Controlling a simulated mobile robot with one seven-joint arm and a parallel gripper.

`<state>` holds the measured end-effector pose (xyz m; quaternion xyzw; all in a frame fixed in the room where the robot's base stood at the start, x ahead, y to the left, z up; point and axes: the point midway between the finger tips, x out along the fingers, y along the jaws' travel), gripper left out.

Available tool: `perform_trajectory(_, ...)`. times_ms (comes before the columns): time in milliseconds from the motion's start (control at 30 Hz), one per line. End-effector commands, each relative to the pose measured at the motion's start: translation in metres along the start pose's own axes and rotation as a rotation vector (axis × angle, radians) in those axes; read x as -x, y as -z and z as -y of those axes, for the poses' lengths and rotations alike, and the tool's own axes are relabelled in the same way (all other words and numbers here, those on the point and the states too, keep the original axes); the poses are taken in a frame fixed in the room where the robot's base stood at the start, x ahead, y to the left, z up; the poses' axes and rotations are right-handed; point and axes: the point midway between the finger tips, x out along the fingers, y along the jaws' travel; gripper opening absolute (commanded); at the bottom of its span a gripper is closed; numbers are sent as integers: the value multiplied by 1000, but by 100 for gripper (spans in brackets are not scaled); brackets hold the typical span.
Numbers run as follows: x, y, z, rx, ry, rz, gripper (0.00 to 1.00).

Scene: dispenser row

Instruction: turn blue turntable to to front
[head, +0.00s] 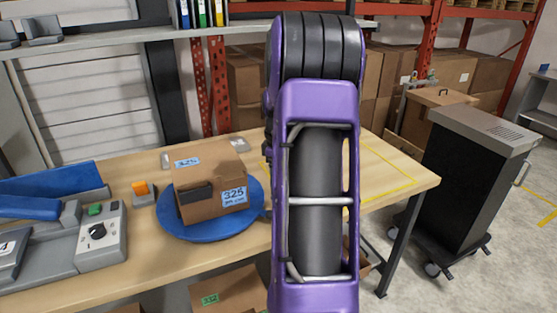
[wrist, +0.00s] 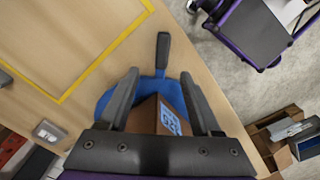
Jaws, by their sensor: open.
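The blue turntable (head: 205,232) lies on the wooden bench left of my purple arm. A brown cardboard box with blue "325" labels (head: 210,187) sits on it. In the wrist view, the turntable's blue rim (wrist: 150,88) and part of the box (wrist: 146,117) show between and behind my fingers. A dark grey handle (wrist: 162,52) sticks out from the rim, beyond my fingertips. My gripper (wrist: 158,78) is open, with one finger to each side of the handle's line and nothing visibly held. In the head view my arm hides the gripper and the handle.
A small orange-topped block (head: 141,192) is near the turntable. Yellow tape (head: 395,165) marks bare bench at the right. A dark cabinet on wheels (head: 470,175) stands beyond the bench.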

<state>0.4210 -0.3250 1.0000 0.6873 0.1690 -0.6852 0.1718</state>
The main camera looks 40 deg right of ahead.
Motion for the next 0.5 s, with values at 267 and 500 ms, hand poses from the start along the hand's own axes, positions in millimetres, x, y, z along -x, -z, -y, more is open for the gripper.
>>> perform_trajectory(267, 55, 0, -1, 0, -3, 0, 65)
perform_trajectory(500, 70, 0, 0, 1, -1, 0, 65)
